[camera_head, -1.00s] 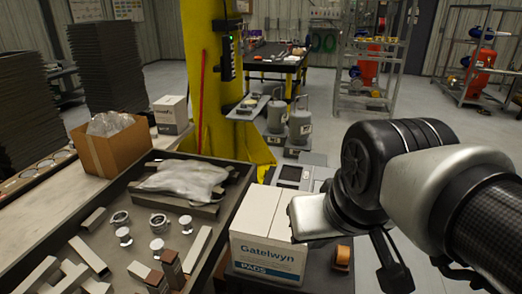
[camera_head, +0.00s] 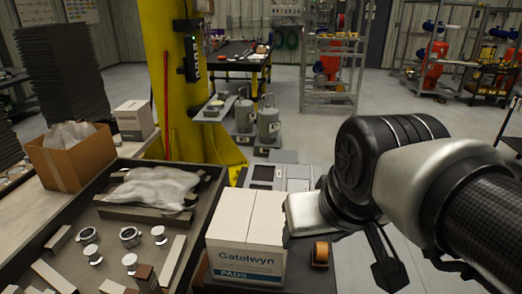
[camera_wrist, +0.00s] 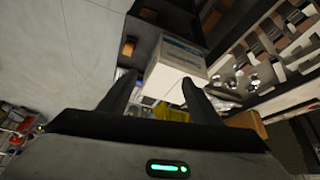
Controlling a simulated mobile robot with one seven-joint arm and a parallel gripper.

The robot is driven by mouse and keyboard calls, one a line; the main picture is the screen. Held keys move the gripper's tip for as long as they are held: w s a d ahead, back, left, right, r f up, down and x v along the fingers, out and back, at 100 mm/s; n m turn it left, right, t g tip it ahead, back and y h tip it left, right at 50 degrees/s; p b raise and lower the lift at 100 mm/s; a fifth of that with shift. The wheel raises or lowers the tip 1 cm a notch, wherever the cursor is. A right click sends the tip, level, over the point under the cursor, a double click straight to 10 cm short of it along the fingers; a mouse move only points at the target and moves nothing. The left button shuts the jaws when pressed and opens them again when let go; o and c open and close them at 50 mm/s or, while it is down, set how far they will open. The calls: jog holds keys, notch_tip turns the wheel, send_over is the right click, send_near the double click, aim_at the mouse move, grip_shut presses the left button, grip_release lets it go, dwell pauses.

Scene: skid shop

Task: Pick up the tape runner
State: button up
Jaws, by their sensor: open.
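A small orange-brown item with a dark body, which looks like the tape runner (camera_head: 320,253), sits on a dark surface just right of the white Gatelwyn pads box (camera_head: 245,240). It also shows small in the wrist view (camera_wrist: 128,46), left of the box; its details are too small to make out. My gripper (camera_wrist: 158,80) is open, with its two dark fingers apart and nothing held between them. In the head view my gripper's dark parts hang to the right of the tape runner, apart from it.
A dark tray-topped bench (camera_head: 120,172) at left holds a plastic-wrapped bundle (camera_head: 152,187), metal bars and several round fittings. A cardboard box (camera_head: 72,157) stands behind it. A yellow column (camera_head: 175,80) rises beyond. Grey floor (camera_head: 440,140) is open at the right.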

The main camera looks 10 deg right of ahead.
jog(key=w+d+f+g+b, duration=0.1)
jog(key=w+d+f+b, duration=0.1)
jog(key=w+f, duration=0.35)
jog(key=w+d+f+g+b, duration=0.1)
jog(key=w+d+f+b, duration=0.15)
jog(key=w+f, duration=0.35)
jog(key=m+h+b, duration=0.1)
jog(key=m+b, duration=0.2)
send_near(322, 245)
jog(key=f+b, duration=0.1)
jog(key=w+f, duration=0.1)
jog(key=f, duration=0.1)
jog(key=shift+w+d+f+t+b, duration=0.1)
jog(key=shift+d+f+t+b, duration=0.05)
jog(key=shift+f+t+b, duration=0.2)
jog(key=shift+s+b+x, duration=0.15)
jog(key=shift+b+x, duration=0.15)
jog(key=shift+x, duration=1.3)
jog(key=shift+s+b+x, duration=0.1)
jog(key=shift+b+x, duration=0.2)
jog(key=shift+x, duration=1.25)
jog(key=c, duration=1.3)
